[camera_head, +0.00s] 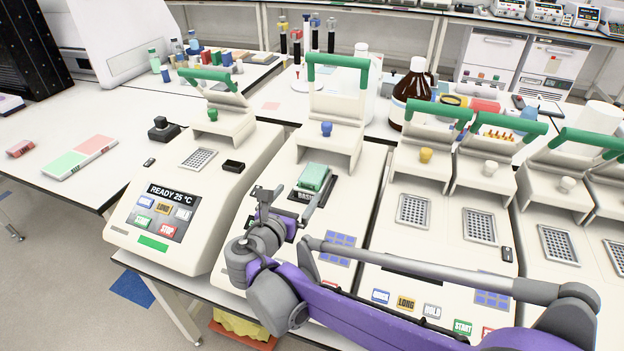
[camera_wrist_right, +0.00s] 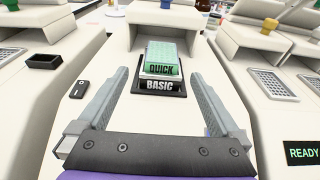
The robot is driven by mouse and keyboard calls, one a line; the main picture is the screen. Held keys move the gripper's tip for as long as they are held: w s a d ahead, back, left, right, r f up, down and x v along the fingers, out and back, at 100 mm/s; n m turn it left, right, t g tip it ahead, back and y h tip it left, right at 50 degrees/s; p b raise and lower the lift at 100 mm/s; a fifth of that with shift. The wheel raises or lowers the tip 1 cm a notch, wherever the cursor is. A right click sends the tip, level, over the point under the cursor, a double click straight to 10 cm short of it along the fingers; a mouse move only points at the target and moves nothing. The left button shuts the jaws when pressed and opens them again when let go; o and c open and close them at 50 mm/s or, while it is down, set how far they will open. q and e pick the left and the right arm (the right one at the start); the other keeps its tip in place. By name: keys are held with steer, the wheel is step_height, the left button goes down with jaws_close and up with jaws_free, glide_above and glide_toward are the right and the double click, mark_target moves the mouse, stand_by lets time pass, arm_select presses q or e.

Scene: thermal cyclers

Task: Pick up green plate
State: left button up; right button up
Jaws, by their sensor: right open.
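The green plate (camera_head: 313,178) sits on the block of the second thermal cycler from the left, under its raised lid. In the right wrist view the green plate (camera_wrist_right: 160,60) bears the word QUICK and rests above a dark block marked BASIC (camera_wrist_right: 159,86). My right gripper (camera_head: 289,202) is just in front of the plate. In the right wrist view its two fingers (camera_wrist_right: 159,92) are spread wide with nothing between them, and the plate lies beyond and between their tips. My left gripper is not in view.
A small black box (camera_head: 234,166) lies on the left cycler. A brown bottle (camera_head: 411,90) and tubes stand behind.

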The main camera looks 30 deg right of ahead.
mark_target(313, 174)
steer(key=x, duration=0.4)
steer(key=shift+w, duration=0.1)
steer(key=x, duration=0.6)
steer(key=shift+s+d+r+p, duration=0.15)
steer(key=shift+s+d+p, duration=0.1)
steer(key=shift+p, duration=0.1)
steer(key=shift+a, duration=0.1)
steer(key=c, duration=1.4)
